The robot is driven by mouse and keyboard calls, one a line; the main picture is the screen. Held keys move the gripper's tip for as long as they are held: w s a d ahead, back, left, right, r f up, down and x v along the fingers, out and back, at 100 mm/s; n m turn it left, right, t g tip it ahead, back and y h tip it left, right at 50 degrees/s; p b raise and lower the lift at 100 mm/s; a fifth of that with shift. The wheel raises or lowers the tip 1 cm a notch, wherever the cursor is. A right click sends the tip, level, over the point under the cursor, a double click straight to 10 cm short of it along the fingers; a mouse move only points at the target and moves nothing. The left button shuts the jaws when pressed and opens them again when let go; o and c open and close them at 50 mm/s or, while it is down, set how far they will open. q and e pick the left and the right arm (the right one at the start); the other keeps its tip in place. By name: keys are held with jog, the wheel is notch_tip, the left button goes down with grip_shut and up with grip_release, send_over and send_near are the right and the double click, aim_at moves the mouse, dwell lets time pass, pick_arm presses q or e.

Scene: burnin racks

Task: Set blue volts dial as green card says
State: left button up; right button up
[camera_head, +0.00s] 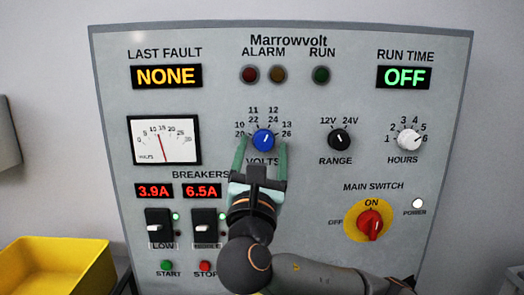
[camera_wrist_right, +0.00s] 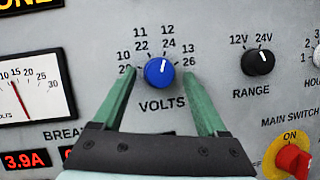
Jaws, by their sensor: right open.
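The blue volts dial (camera_head: 263,139) is on the grey panel, above the VOLTS label. It also shows in the right wrist view (camera_wrist_right: 159,72). Its white mark points up and slightly right, near the 12/24 label. Two-row numbers from 10/20 to 13/26 arc over it. My right gripper (camera_head: 262,146) is open, with one green finger on each side of the dial. In the right wrist view the fingertips (camera_wrist_right: 160,77) flank the dial with gaps visible. Whether they touch it from the head view is unclear. I see no green card. My left gripper is not in view.
The black range knob (camera_head: 339,139) and white hours knob (camera_head: 408,139) are to the right. The red main switch (camera_head: 370,225) is lower right. A volts meter (camera_head: 165,140) and two breakers (camera_head: 159,226) are left. A yellow bin (camera_head: 60,268) stands lower left.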

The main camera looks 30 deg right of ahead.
grip_shut()
dwell(0.4)
jog(key=shift+m, duration=0.4)
jog(key=m+g, duration=0.1)
jog(key=m, duration=0.1)
jog(key=m+g+h, duration=0.1)
jog(key=m, duration=0.1)
jog(key=shift+w+a+m+p, duration=0.1)
jog(key=shift+a+m+p, duration=0.1)
jog(key=shift+m+p, duration=0.15)
jog(key=m+g, duration=0.1)
jog(key=m, duration=0.1)
jog(key=m+g+p, duration=0.1)
jog(key=m, duration=0.1)
jog(key=m+g, duration=0.1)
jog(key=m, duration=0.1)
jog(key=shift+a+r+h+p, duration=0.1)
jog(key=shift+r+h+p, duration=0.15)
jog(key=shift+h+p, duration=0.05)
grip_release()
jog(key=shift+a, duration=0.1)
